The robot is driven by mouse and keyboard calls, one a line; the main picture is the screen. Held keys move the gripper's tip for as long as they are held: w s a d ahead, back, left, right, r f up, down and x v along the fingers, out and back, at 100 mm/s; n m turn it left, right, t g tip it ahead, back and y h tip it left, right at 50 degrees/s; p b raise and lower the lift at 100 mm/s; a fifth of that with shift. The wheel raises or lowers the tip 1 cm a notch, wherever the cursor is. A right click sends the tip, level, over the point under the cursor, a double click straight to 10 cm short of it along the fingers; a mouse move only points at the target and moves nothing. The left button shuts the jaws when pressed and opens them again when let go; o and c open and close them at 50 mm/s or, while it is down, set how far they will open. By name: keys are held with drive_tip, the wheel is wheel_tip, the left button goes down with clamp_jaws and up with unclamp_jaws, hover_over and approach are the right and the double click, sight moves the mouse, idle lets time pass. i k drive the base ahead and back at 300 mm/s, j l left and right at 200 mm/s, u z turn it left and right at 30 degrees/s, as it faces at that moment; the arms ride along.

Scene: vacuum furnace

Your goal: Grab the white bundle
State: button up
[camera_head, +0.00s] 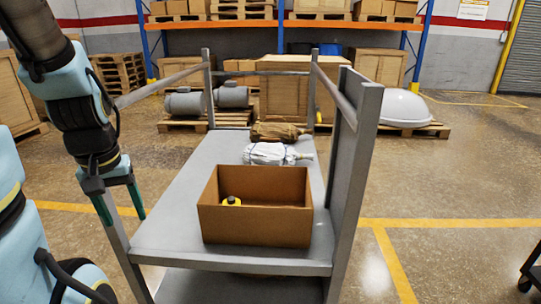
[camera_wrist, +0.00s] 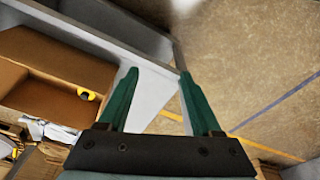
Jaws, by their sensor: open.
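The white bundle (camera_head: 270,153) lies on the grey cart's top (camera_head: 185,190), behind the cardboard box and in front of a brown bundle (camera_head: 278,131). It is wrapped with a dark tie, and a pale end sticks out to the right. In the wrist view, white wrapping (camera_wrist: 58,131) shows at the lower left, partly cut off by the gripper. My gripper (camera_head: 122,216) hangs at the cart's left side, apart from the bundle. Its green fingers (camera_wrist: 157,72) are open with nothing between them.
An open cardboard box (camera_head: 258,224) with a yellow item (camera_head: 231,201) inside stands at the cart's near end. Grey posts and rails (camera_head: 355,150) frame the cart. The cart top left of the bundles is clear. Pallets with crates (camera_head: 284,98) stand behind.

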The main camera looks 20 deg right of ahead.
sight(258, 154)
drive_tip(key=z, duration=2.75)
drive_tip(key=i+l+z, duration=0.1)
drive_tip(key=z, duration=0.8)
drive_tip(key=i+z, duration=0.1)
drive_tip(key=z, duration=0.35)
drive_tip(key=i+u, duration=0.3)
drive_tip(key=i, duration=0.3)
drive_tip(key=i+u, duration=0.3)
drive_tip(key=i, duration=0.3)
drive_tip(key=i+l+u, duration=0.3)
drive_tip(key=i, duration=0.25)
drive_tip(key=i+j+u, duration=0.2)
drive_tip(key=i+u, duration=1.05)
drive_tip(key=i+l+u, duration=0.2)
drive_tip(key=u, duration=0.2)
drive_tip(key=i+j+u, duration=0.1)
drive_tip(key=i+u, duration=0.2)
drive_tip(key=i, duration=1.65)
drive_tip(key=i+z, duration=0.25)
drive_tip(key=i, duration=0.65)
drive_tip(key=i+j+z, duration=0.25)
drive_tip(key=i, duration=0.65)
drive_tip(key=i+l+z, duration=0.1)
drive_tip(key=z, duration=1.9)
drive_tip(key=i+j, duration=0.05)
drive_tip(key=j, duration=0.05)
